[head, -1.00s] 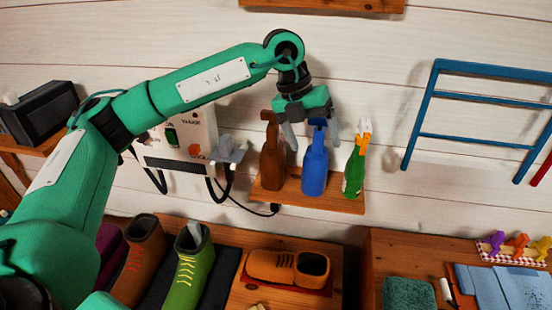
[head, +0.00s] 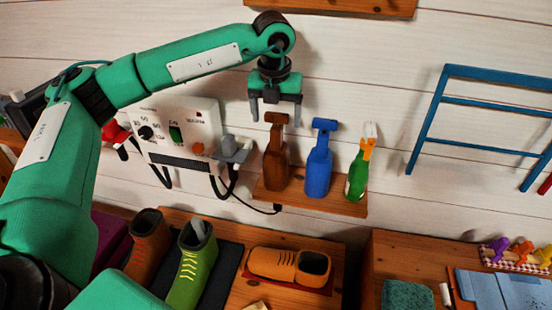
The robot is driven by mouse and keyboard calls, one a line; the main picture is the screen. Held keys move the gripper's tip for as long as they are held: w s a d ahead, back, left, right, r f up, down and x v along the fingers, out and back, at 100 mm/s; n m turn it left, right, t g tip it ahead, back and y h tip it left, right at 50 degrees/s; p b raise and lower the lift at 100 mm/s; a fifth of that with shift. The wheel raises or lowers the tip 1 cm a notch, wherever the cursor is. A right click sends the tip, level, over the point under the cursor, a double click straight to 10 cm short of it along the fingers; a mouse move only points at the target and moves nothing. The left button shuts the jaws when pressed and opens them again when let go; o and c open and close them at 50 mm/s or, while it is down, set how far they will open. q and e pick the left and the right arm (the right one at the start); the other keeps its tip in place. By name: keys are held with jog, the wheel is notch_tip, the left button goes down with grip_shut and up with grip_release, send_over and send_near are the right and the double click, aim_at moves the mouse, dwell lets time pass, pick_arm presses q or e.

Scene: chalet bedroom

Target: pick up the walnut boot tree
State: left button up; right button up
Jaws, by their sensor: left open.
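A brown, walnut-coloured piece (head: 275,168) stands upright on a small wooden wall shelf (head: 310,202). It has a narrow neck and a wider top, and it is the thing that best fits the walnut boot tree. My left gripper (head: 276,113) is open and points down right above it. Its two fingers show left and right of the piece's top. I cannot tell whether they are level with it in depth, and nothing is held. My right gripper is out of view.
A similar blue piece (head: 318,168) and a green bottle with an orange top (head: 358,170) stand to the right on the shelf. A white control box (head: 190,128) with hoses is left.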

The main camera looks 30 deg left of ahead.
pick_arm(q)
jog(key=shift+w+a+f+p, duration=0.1)
jog(key=shift+w+f+p, duration=0.15)
jog(key=shift+f, duration=0.35)
jog(key=shift+w+f+p, duration=0.15)
jog(key=shift+w+f, duration=0.1)
jog(key=shift+f, duration=0.7)
jog(key=shift+s+r, duration=0.1)
jog(key=shift+c, duration=0.7)
jog(key=c, duration=1.5)
